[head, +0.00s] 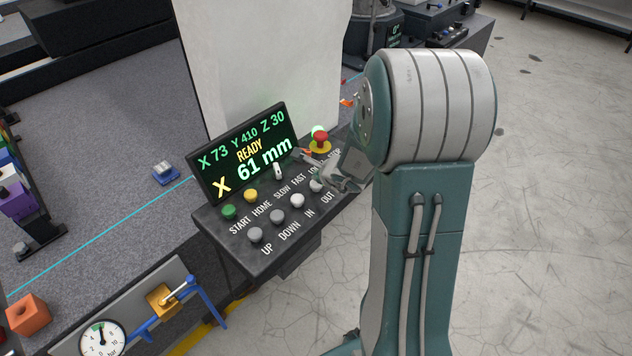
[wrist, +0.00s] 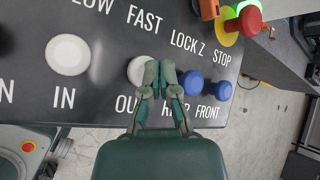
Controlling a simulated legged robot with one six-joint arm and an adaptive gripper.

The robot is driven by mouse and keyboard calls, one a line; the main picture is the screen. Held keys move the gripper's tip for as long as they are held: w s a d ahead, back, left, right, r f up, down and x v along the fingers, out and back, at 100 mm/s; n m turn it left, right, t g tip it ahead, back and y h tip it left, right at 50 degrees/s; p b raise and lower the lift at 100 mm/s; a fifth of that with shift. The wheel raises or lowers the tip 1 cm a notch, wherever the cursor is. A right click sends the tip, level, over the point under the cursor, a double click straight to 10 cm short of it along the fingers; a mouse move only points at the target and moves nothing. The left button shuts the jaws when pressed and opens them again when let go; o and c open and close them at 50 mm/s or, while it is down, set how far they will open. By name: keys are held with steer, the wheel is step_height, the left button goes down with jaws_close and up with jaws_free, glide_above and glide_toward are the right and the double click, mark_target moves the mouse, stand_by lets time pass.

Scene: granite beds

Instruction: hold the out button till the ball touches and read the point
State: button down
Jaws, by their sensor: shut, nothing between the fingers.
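The white OUT button (wrist: 140,70) sits on the dark sloped panel, its label partly covered by my gripper. My gripper (wrist: 160,72) is shut, its fingertips over the right edge of that button; I cannot tell whether they press it. In the head view my gripper (head: 338,182) is over the panel's right side, beside the OUT button (head: 316,185). The display (head: 245,152) reads X 73, Y 410, Z 30, READY, and in large figures X 61 mm. No probe ball can be made out in either view.
Left of OUT are the white IN button (head: 297,200), grey DOWN (head: 277,216) and UP (head: 255,235). Blue REAR (wrist: 191,83) and FRONT (wrist: 222,90) buttons sit close right of my fingers. The red STOP button (head: 320,138) stands behind. A blue block (head: 166,173) lies on the granite.

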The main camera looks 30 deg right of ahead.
steer(key=shift+r, duration=0.25)
steer(key=shift+r, duration=2.55)
steer(key=s+a+r+n+g+y, duration=0.1)
steer(key=s+a+r+n+y, duration=0.1)
steer(key=s+a+r+n, duration=0.4)
steer(key=s+a+r+n+y, duration=0.1)
steer(key=s+a+r+n, duration=0.1)
steer(key=a+r+n, duration=0.4)
steer(key=s+a+r+n+g+h, duration=0.1)
steer(key=s+a+n+g+h, duration=0.1)
steer(key=s+n, duration=1.2)
steer(key=s+h, duration=0.1)
steer(key=s, duration=0.2)
steer(key=shift+a+n+g, duration=0.3)
steer(key=shift+a, duration=0.05)
